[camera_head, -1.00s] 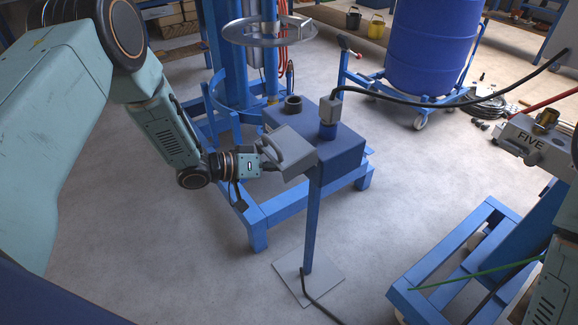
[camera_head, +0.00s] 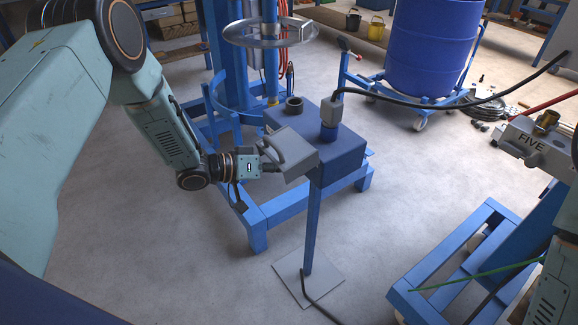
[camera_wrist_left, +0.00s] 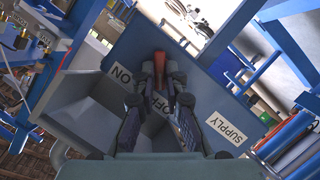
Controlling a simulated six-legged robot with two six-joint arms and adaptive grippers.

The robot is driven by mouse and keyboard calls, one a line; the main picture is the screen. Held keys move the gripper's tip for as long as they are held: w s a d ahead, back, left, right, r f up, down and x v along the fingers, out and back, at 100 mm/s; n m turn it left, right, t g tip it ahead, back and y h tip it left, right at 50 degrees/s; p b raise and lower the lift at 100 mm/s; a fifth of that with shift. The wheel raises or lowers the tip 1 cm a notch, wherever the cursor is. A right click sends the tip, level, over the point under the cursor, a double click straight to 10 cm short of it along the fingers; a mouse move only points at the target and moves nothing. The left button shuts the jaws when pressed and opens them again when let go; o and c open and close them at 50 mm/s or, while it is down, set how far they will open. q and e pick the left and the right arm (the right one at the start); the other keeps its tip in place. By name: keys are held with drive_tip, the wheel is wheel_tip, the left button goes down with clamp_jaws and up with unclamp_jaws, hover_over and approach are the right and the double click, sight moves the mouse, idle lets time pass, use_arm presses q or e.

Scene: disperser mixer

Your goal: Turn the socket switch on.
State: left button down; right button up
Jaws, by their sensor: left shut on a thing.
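The switch box (camera_head: 288,150) is a grey housing on a blue post in the head view. My left gripper (camera_head: 270,160) is at its left side. In the left wrist view, my left gripper (camera_wrist_left: 161,78) is shut on the red switch handle (camera_wrist_left: 160,62), which shows between its fingertips. An ON label (camera_wrist_left: 121,74) is to the left of the fingers, and an OFF label (camera_wrist_left: 166,103) shows partly between them. A SUPPLY label (camera_wrist_left: 227,130) is lower right. The fingers hide part of the switch. My right gripper is not in view.
A black cable runs to a plug (camera_head: 329,131) behind the box. The post stands on a flat floor plate (camera_head: 308,278). A blue machine frame (camera_head: 290,205) is behind it. A blue drum (camera_head: 430,45) and a blue stand (camera_head: 450,260) are to the right. Open floor lies in front.

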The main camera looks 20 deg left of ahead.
use_arm(q)
drive_tip(key=shift+d+r, duration=0.1)
drive_tip(key=shift+s+d+m+t+y+p, duration=0.15)
drive_tip(key=shift+m+t+y+p, duration=0.7)
drive_tip(key=shift+m, duration=0.95)
drive_tip(key=shift+d+m+t+y+p, duration=0.3)
drive_tip(key=shift+m+t+y, duration=0.55)
drive_tip(key=shift+m, duration=0.95)
drive_tip(key=shift+s+d+m+t+y+p, duration=0.1)
drive_tip(key=shift+m+t+y+p, duration=0.8)
drive_tip(key=shift+m, duration=0.9)
drive_tip(key=shift+y, duration=0.3)
drive_tip(key=c, duration=1.5)
unclamp_jaws()
drive_tip(key=shift+o, duration=0.5)
drive_tip(key=shift+w, duration=0.15)
drive_tip(key=shift+g, duration=0.3)
